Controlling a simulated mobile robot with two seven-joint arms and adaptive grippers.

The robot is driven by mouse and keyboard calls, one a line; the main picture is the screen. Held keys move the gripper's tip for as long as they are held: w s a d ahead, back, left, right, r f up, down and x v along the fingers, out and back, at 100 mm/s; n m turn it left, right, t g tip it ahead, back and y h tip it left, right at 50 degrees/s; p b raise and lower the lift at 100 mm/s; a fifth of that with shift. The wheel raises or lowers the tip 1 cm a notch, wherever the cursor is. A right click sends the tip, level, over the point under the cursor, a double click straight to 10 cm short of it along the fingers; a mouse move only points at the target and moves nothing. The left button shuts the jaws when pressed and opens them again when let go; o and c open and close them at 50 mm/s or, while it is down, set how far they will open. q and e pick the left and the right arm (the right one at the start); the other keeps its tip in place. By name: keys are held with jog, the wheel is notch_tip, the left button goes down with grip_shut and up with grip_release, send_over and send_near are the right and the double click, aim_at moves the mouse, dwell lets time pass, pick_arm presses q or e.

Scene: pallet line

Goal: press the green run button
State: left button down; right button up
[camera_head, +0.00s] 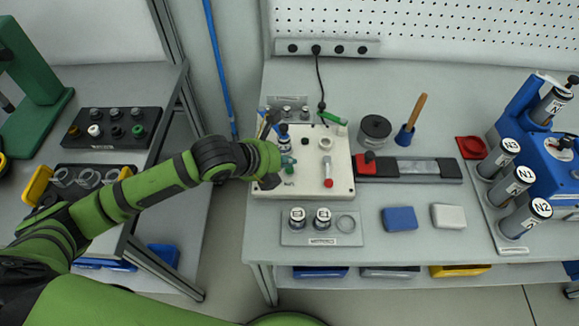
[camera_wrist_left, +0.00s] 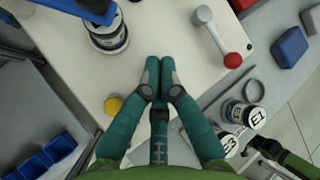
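A white control box (camera_head: 262,186) stands on the bench. My left gripper (camera_head: 287,160) is low over its left part, and its teal fingers are shut together and empty. In the left wrist view the paired fingertips (camera_wrist_left: 160,66) point at the box's white top (camera_wrist_left: 190,87); contact cannot be told. A yellow button (camera_wrist_left: 113,104) is left of the fingers. A red-knobbed lever (camera_head: 328,183) is to the right, also in the left wrist view (camera_wrist_left: 232,60). I cannot make out the green run button; my gripper may hide it.
A blue-topped cylinder (camera_wrist_left: 107,36) stands close by the left fingers. A blue block (camera_head: 400,218) is to the right.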

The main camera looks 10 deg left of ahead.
aim_at(286, 170)
pick_arm(q)
jog(key=shift+f, duration=0.65)
dwell(0.7)
dwell(0.3)
jog(key=shift+r+p, duration=0.85)
jog(key=shift+r, duration=0.05)
notch_tip(286, 170, up, 5)
jog(key=p, duration=0.5)
jog(key=shift+r, duration=0.1)
jog(key=shift+s+a, duration=0.1)
